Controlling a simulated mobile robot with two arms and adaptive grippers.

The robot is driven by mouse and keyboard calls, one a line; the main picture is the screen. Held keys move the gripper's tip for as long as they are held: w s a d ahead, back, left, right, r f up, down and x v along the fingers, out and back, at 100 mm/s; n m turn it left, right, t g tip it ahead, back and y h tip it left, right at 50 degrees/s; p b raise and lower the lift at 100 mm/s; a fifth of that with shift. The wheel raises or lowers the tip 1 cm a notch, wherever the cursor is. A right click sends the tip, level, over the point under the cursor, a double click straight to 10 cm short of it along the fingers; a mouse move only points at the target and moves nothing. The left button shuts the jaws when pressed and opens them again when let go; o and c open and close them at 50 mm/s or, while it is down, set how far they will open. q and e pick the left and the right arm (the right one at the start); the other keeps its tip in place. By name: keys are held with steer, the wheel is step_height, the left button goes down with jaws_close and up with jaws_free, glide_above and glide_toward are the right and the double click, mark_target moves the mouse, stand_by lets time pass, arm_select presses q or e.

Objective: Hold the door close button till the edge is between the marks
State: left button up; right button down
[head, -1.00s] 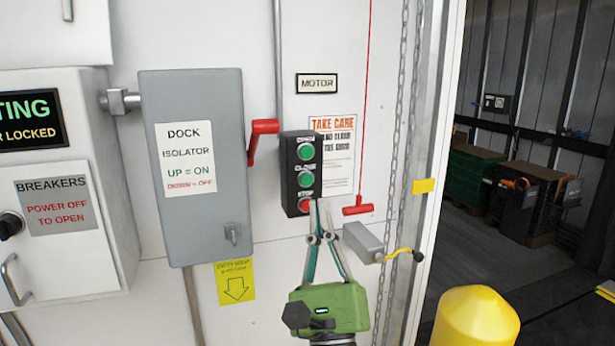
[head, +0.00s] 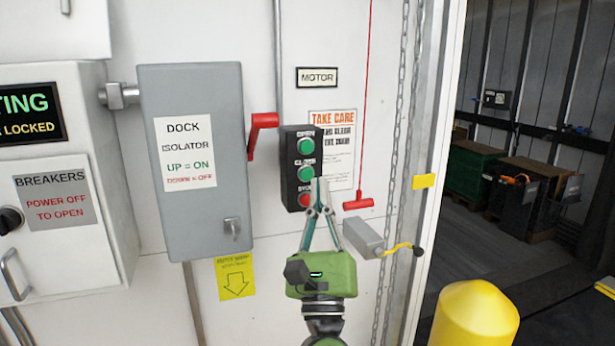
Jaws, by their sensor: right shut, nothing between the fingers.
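The black control box (head: 292,170) on the white wall has three buttons. The green open button (head: 306,146) is on top, the green close button (head: 306,173) is in the middle and the red stop button (head: 305,200) is at the bottom. My right gripper (head: 319,181) is shut and empty. Its tips appear at the box's right edge, just right of and slightly below the close button; I cannot tell whether they touch the box. A yellow mark (head: 424,181) is on the door frame. The door's edge is not in view. My left gripper is not in view.
A grey isolator box (head: 205,220) with a red lever (head: 262,128) is left of the buttons. A red pull handle (head: 358,201) on a cord and a grey crank box (head: 364,238) are to the right. A yellow bollard (head: 476,315) stands before the open doorway.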

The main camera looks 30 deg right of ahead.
mark_target(307, 174)
steer(key=shift+w+d, duration=0.25)
steer(key=shift+w, duration=0.7)
steer(key=shift+w+d, duration=0.2)
steer(key=shift+w, duration=0.7)
steer(key=shift+w, duration=0.1)
steer(key=shift+w+b, duration=0.3)
